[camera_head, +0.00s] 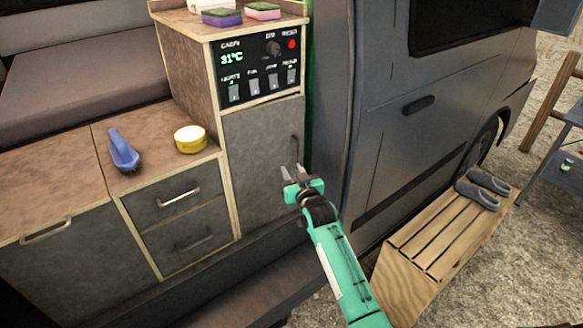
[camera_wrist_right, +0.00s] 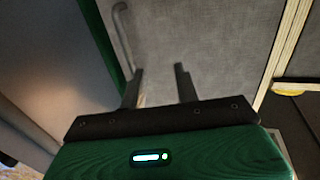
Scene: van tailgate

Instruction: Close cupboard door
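The cupboard door (camera_head: 262,157) is a grey panel below the control panel, at the right end of the wooden unit. It looks flush with its pale frame. Its dark handle (camera_head: 294,148) is near the right edge; the handle also shows at the upper left of the right wrist view (camera_wrist_right: 122,30). My right gripper (camera_head: 291,170) is in front of the door's lower right part. Its two fingers (camera_wrist_right: 158,80) are apart with nothing between them, pointing at the door panel. I cannot tell whether they touch it. My left gripper is not in view.
Two drawers (camera_head: 165,197) are left of the door. A yellow tub (camera_head: 190,139) and a blue brush (camera_head: 123,150) stand on the counter. Sponges (camera_head: 222,17) lie on top of the unit. A wooden step (camera_head: 437,245) with grey shoes stands at the right.

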